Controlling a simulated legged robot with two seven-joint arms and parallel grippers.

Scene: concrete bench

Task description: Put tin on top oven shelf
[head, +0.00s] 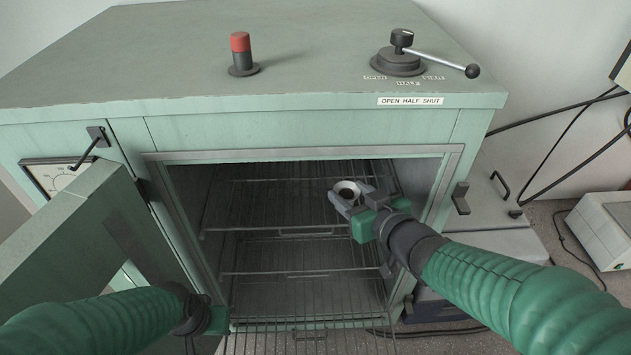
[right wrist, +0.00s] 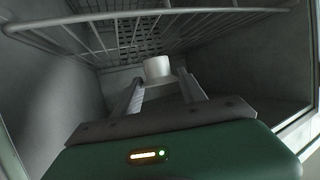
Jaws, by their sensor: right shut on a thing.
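The tin (head: 347,189) is a small pale round cup with a dark inside. My right gripper (head: 350,200) is shut on it at the upper right of the oven opening. In the right wrist view the tin (right wrist: 157,68) stands upright between the fingertips, and a wire shelf (right wrist: 200,14) shows above it in the picture. The oven (head: 250,127) is a green cabinet with several wire shelves (head: 275,234) stacked inside. I cannot tell the tin's exact height against each shelf. My left gripper (head: 208,320) is low at the left, by the open door; its fingers are mostly hidden.
The open oven door (head: 85,245) swings out at the left. The lowest wire shelf (head: 300,342) sticks out in front. A latch (head: 460,198) juts out right of the opening.

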